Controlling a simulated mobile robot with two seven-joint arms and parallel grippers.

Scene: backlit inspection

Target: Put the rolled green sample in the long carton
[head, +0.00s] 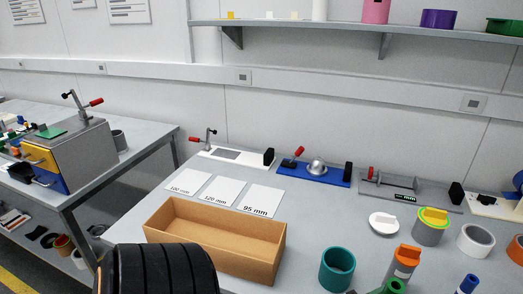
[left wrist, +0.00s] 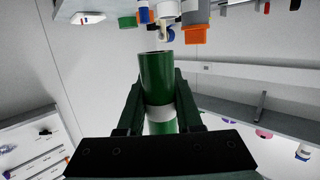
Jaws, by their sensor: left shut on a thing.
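The rolled green sample (left wrist: 156,75) is a dark green tube with a white band, seen in the left wrist view. My left gripper (left wrist: 160,103) is shut on it, one finger on each side, and the tube's open end points away from the wrist. The long carton (head: 203,251) is an open, empty brown box at the front left of the table in the head view. A green piece (head: 394,286) shows at the bottom edge of the head view; I cannot tell whether it is the held sample. My right gripper is in neither view.
A teal cup (head: 337,269), an orange-capped grey cylinder (head: 403,263) and a white roll (head: 475,240) stand right of the carton. White cards (head: 221,191) lie behind it, with a blue fixture (head: 314,172) further back. My black ribbed arm part covers the carton's front left.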

